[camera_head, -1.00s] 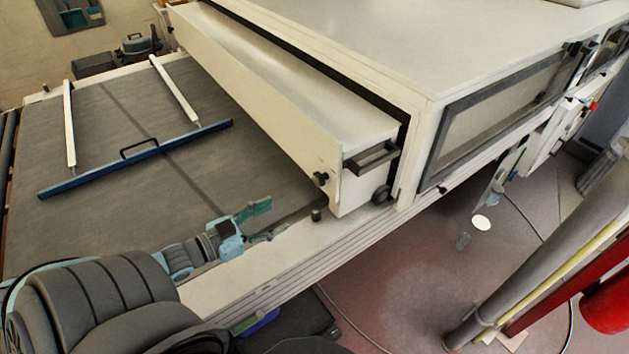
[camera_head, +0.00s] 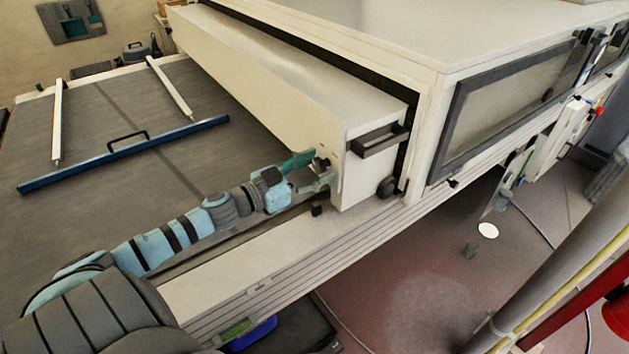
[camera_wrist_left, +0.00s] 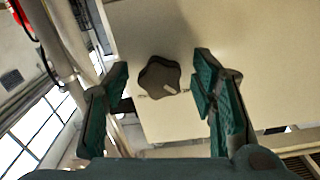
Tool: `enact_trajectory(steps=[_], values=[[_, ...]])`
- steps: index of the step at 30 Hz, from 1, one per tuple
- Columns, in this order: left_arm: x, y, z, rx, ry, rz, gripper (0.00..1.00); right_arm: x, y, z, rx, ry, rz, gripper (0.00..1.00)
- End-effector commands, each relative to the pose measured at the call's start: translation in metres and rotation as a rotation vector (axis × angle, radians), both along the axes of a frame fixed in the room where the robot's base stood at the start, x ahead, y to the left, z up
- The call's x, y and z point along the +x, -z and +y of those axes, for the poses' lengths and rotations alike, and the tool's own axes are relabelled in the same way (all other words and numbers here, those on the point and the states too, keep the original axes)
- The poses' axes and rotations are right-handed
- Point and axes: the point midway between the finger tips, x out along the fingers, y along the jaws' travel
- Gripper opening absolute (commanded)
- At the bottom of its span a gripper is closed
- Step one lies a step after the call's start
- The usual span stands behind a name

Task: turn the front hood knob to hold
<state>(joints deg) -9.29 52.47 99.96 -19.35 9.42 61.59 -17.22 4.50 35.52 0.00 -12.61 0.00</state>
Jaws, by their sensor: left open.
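The front hood knob (camera_head: 321,164) is a small dark knob on the front face of the cream hood (camera_head: 352,128), near its lower right end. In the left wrist view the knob (camera_wrist_left: 160,76) is dark and lobed, with a light pointer mark toward its lower right. My left gripper (camera_head: 308,171) is open, its teal fingers at the knob. In the wrist view its fingers (camera_wrist_left: 165,90) stand on either side of the knob with gaps, not closed on it. Any hold label cannot be read. My right gripper is not in view.
A black handle (camera_head: 380,141) and a round black knob (camera_head: 387,187) are on the hood's end. A blue bar with a handle (camera_head: 125,155) lies across the grey belt (camera_head: 150,110). The machine's cream side rail (camera_head: 230,280) runs beneath my left arm.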

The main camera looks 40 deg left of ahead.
Motion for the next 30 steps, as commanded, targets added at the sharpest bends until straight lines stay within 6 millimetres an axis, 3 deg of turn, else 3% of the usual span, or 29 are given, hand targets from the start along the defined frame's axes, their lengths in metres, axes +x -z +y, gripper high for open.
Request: enact_trajectory(steps=[8, 18, 30], values=[[0.0015, -0.0034, -0.0002, -0.002, -0.002, -0.002, 0.52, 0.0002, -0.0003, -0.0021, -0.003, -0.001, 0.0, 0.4], [0.0013, -0.0031, -0.0002, -0.001, -0.002, -0.001, 0.03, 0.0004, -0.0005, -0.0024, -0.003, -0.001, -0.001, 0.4], [0.0011, -0.0035, -0.0002, 0.072, -0.001, -0.023, 0.03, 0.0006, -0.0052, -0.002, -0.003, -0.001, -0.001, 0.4]])
